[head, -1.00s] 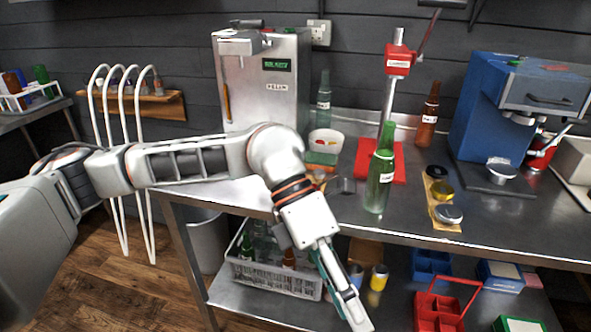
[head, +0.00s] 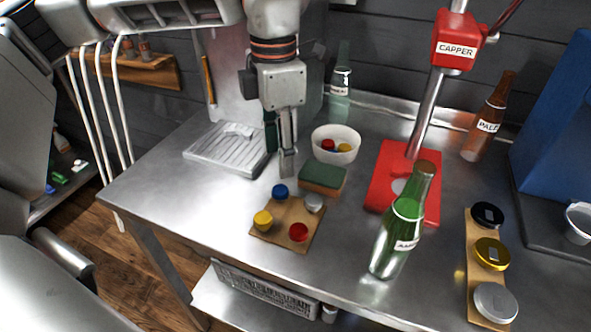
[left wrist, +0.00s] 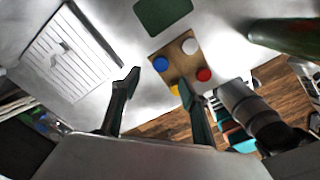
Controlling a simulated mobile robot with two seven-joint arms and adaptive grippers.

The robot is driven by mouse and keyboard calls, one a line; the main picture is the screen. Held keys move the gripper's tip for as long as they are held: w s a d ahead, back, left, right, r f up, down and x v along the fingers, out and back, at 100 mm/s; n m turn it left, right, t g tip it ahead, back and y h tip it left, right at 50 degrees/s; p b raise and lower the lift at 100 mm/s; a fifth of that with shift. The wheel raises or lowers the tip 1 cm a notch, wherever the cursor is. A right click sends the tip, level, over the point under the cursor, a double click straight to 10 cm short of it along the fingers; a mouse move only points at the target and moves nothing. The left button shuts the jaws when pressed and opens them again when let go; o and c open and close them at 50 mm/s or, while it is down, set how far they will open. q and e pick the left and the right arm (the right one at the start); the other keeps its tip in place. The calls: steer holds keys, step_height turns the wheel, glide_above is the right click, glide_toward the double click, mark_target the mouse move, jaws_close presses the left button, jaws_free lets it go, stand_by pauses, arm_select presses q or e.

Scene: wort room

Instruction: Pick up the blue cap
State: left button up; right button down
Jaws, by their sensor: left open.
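The blue cap (head: 280,191) sits at the back left corner of a small brown board (head: 272,236) on the steel table. It also shows in the left wrist view (left wrist: 160,64), ahead of and between the fingers. A yellow cap (head: 263,219), a red cap (head: 298,232) and a silver cap (head: 314,203) share the board. My left gripper (head: 287,172) points down just behind the blue cap in the head view, apart from it. Its fingers are open and empty in the left wrist view (left wrist: 158,80). My right gripper is not in view.
A green and brown sponge (head: 322,179) and a white bowl of caps (head: 336,144) stand close to the right of the gripper. A green bottle (head: 402,235) and the red capper (head: 440,190) stand farther right. A drip tray (head: 226,150) lies left.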

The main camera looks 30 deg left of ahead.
mark_target(280, 189)
arm_select(q)
steer(key=shift+s+f, duration=0.2)
steer(key=shift+f, duration=1.35)
step_height(280, 189, down, 4)
steer(key=shift+f+b, duration=0.2)
steer(key=shift+b, duration=0.4)
steer(key=shift+w+f, duration=0.1)
steer(key=c, duration=0.7)
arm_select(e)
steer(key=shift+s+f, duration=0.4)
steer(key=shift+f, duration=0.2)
